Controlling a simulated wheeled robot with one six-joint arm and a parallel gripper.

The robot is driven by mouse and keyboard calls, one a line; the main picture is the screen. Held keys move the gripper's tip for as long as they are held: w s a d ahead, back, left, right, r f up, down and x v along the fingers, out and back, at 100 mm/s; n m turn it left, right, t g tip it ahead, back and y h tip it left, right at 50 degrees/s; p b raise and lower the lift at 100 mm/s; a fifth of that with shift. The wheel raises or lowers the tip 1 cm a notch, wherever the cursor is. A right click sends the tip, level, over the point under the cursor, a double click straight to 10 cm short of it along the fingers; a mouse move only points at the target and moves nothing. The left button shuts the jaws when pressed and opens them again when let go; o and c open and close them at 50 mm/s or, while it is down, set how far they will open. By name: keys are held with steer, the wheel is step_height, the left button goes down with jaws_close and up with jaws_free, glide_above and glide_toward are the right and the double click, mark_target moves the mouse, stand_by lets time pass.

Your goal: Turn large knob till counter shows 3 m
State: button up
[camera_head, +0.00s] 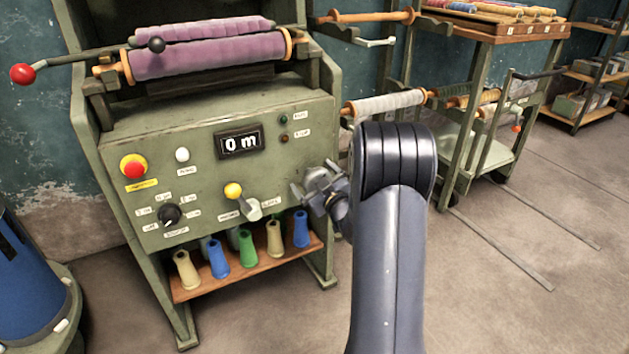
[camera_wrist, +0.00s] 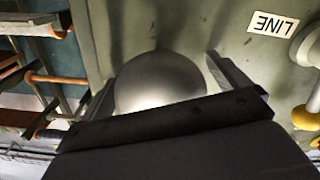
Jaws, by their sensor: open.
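The green machine's counter (camera_head: 239,142) reads "0 m" in the head view. A large round grey knob (camera_wrist: 160,82) fills the middle of the wrist view, on the green panel. My gripper (camera_head: 318,184) is at the panel's right side in the head view, hiding most of what lies behind it. In the wrist view my gripper's two fingers (camera_wrist: 160,88) stand apart, one on each side of the knob. I cannot tell whether either finger touches it. A small black selector knob (camera_head: 169,214) sits at the panel's lower left.
A red stop button (camera_head: 133,167), a white button (camera_head: 182,154) and a yellow-topped lever (camera_head: 236,196) share the panel. Several thread cones stand on a shelf (camera_head: 193,286) below.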

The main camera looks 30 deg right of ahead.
steer(key=c, duration=1)
steer(key=shift+m, duration=0.3)
steer(key=m+p, duration=0.1)
steer(key=m, duration=0.3)
steer(key=shift+r+m+p, duration=0.1)
steer(key=shift+m+p, duration=0.2)
steer(key=shift+p, duration=0.1)
steer(key=m+p, duration=0.1)
steer(key=m, duration=0.3)
steer(key=shift+m+p, duration=0.3)
steer(key=m+p, duration=0.2)
steer(key=m, duration=0.5)
steer(key=shift+a+p, duration=0.1)
steer(key=shift+p, duration=0.3)
steer(key=m+p, duration=0.2)
steer(key=m, duration=0.4)
steer(key=shift+m, duration=0.4)
